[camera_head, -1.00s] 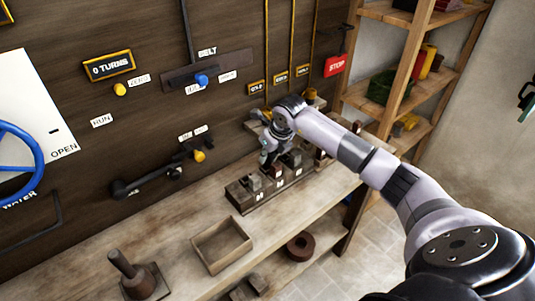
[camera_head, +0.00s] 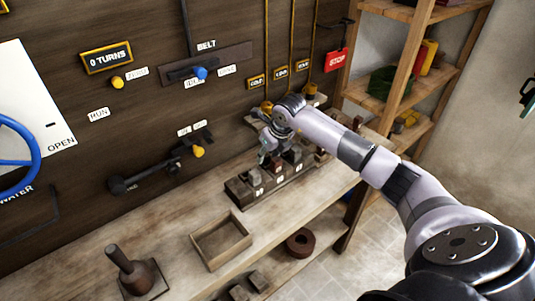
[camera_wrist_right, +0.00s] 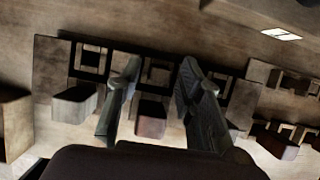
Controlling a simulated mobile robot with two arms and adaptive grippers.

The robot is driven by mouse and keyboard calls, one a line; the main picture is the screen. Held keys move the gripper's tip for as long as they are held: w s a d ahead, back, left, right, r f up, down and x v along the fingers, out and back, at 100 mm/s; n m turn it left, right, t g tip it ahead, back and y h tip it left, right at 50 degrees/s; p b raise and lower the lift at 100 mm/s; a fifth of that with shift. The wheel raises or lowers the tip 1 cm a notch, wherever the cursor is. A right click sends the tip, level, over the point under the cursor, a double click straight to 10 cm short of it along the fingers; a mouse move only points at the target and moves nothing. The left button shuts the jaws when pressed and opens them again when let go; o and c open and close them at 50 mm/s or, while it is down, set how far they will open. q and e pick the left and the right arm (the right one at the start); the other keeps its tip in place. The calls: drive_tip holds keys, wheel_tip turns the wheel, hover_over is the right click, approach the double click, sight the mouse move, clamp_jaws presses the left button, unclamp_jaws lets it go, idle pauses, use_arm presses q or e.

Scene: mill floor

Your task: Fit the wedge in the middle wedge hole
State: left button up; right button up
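A dark wooden rack (camera_head: 243,202) stands on the bench with wedge blocks in a row and small white labels on its front. My right gripper (camera_head: 264,158) reaches down over the rack near its middle. In the right wrist view its two fingers (camera_wrist_right: 158,85) are spread apart. A reddish-brown block (camera_wrist_right: 151,119) shows between them, with no clear contact. A square-framed hole (camera_wrist_right: 157,73) lies behind that block. A grey block (camera_wrist_right: 74,102) with another framed hole (camera_wrist_right: 90,60) is to the left, and a further block is partly hidden by the right finger. My left gripper is not in view.
An open, empty wooden tray (camera_head: 218,264) and a dark block with an upright handle (camera_head: 133,272) are on the bench at the front left. A brown ring (camera_head: 300,242) lies on a lower shelf. Levers and labelled controls fill the wall behind.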

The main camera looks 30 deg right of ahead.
idle(0.3)
drive_tip(key=v, duration=1.2)
